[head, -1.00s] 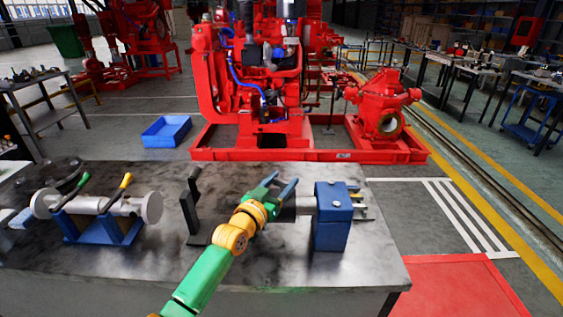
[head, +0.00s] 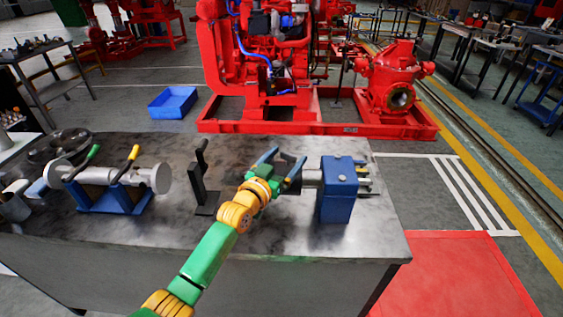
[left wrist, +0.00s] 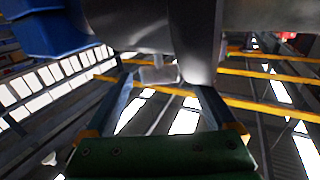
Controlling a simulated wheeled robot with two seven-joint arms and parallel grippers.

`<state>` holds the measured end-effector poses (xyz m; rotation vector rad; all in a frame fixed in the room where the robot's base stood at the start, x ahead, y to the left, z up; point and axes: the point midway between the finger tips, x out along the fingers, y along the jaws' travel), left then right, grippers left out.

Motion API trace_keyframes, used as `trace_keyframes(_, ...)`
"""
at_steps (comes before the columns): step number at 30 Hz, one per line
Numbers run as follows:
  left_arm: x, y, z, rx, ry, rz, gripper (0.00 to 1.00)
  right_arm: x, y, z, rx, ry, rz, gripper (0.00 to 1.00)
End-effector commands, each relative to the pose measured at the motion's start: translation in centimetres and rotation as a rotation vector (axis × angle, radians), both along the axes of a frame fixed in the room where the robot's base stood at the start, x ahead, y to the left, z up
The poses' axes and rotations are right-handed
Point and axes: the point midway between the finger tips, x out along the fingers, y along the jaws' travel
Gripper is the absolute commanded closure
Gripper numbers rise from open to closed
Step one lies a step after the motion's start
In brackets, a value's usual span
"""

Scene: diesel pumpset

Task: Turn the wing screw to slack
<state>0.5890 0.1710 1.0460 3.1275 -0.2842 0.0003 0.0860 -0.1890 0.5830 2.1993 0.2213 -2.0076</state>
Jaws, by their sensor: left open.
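The blue clamp block (head: 338,188) stands on the bench with a grey cylinder (head: 311,178) coming out of its left side. My left gripper (head: 281,164) is open just left of that cylinder, its blue fingers spread apart. In the left wrist view the gripper (left wrist: 166,88) looks upward, with a small pale flat-ended piece (left wrist: 162,74), which may be the wing screw, between and beyond its fingertips. It hangs beside large grey metal parts (left wrist: 140,25). I cannot tell whether the fingers touch it. In the head view the wing screw cannot be made out. My right gripper is out of view.
On the bench (head: 260,235), a black upright stand (head: 202,185) is left of my gripper. A blue fixture (head: 110,197) holding a metal shaft, with green and yellow handles, stands further left. Behind are a blue bin (head: 173,102) and a red pumpset (head: 270,70).

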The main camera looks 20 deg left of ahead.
Motion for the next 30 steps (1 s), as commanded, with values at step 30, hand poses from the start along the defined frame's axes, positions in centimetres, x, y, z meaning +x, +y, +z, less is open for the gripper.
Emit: trace_keyframes(30,-5.2,1.0,0.0,0.001,0.000,0.001,0.10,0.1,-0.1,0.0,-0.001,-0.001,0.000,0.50)
